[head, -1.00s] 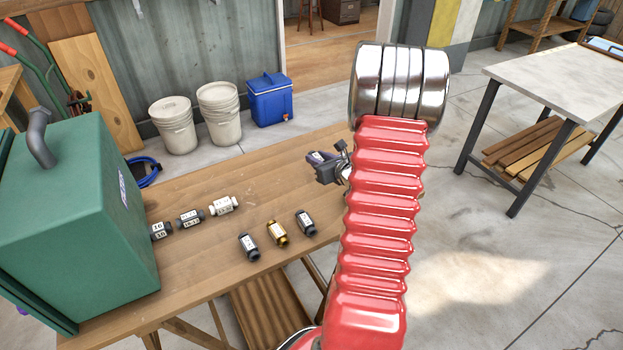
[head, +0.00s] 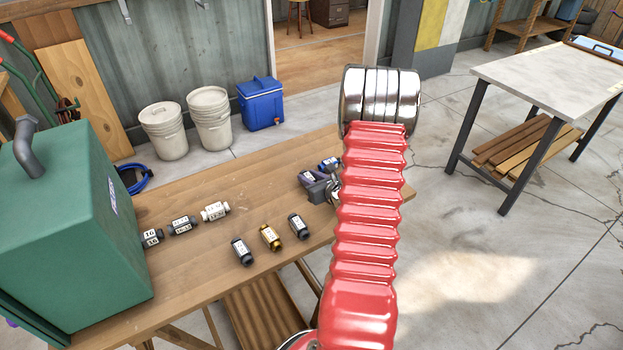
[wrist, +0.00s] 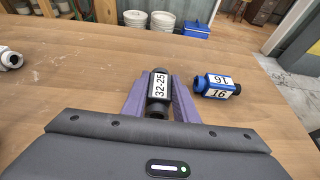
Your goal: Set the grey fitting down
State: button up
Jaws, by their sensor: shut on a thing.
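My gripper (wrist: 160,92) is shut on the grey fitting (wrist: 159,86), a dark piece with a white label reading 32-25, held between purple fingers in the wrist view. In the head view my gripper (head: 318,188) is low over the right end of the wooden table (head: 207,285), partly hidden by my red arm. The fitting is close to the tabletop; I cannot tell whether it touches. A blue fitting (wrist: 215,87) labelled 16 lies just right of it, apart from the fingers; it also shows in the head view (head: 330,163).
A white fitting (head: 215,211) and two dark ones (head: 183,226) stand in a row by the green box (head: 80,220). Nearer the front edge lie a brass fitting (head: 270,237) and two dark ones. Bare wood lies left of my gripper and behind it.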

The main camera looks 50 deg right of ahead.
jog(key=shift+f, duration=0.4)
jog(key=shift+f, duration=0.15)
jog(key=o, duration=1.1)
jog(key=shift+c, duration=0.2)
jog(key=shift+s+r, duration=0.15)
jog(key=shift+r, duration=0.05)
jog(key=v, duration=1.1)
jog(key=shift+s+a, duration=0.25)
jog(key=shift+s, duration=0.1)
jog(key=shift+w, duration=0.1)
